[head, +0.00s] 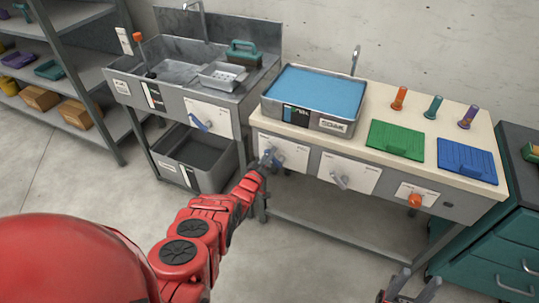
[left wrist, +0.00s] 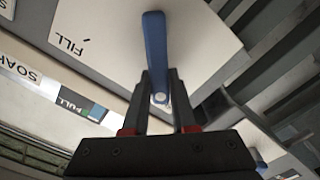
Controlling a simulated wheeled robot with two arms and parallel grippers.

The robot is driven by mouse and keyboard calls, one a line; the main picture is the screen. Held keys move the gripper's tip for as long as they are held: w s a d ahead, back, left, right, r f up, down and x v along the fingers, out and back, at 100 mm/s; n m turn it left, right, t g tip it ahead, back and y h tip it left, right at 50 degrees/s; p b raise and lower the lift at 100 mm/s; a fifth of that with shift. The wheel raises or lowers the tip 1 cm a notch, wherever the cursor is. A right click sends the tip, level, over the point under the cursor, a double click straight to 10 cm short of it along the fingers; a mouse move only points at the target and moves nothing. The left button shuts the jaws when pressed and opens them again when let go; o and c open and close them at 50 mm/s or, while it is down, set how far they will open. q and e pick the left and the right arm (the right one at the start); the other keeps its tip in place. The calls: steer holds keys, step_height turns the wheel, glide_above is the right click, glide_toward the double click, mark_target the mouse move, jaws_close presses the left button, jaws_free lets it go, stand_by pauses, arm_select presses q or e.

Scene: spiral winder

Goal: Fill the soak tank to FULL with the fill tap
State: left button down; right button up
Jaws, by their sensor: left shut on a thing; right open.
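The soak tank (head: 350,127) is a grey basin labelled SOAK on the bench, holding blue liquid close to its rim. Its level gauge (head: 296,115) is on the front; the left wrist view shows the gauge's FULL mark (left wrist: 72,101). The fill tap (left wrist: 155,45) is a blue lever on a white plate marked FILL. My left gripper (left wrist: 160,90) is shut on the lever; in the head view it (head: 268,162) is at the plate below the tank. My right gripper (head: 405,290) is open and empty at the bottom edge, away from the bench.
A second lever (head: 340,180) and an orange knob (head: 415,200) are on the bench front. Green (head: 396,140) and blue (head: 467,160) boards lie on top, with several coloured handles behind. A sink unit (head: 180,75) stands left, teal drawers (head: 505,240) right. The floor in front is clear.

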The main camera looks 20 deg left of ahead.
arm_select(q)
steer(key=c, duration=0.7)
jaws_free()
steer(key=shift+s+a+p, duration=0.2)
steer(key=shift+s+p, duration=1.8)
steer(key=shift+s, duration=2.35)
steer(key=shift+s+a+p, duration=0.15)
steer(key=shift+s+p, duration=1.85)
steer(key=shift+s, duration=2.35)
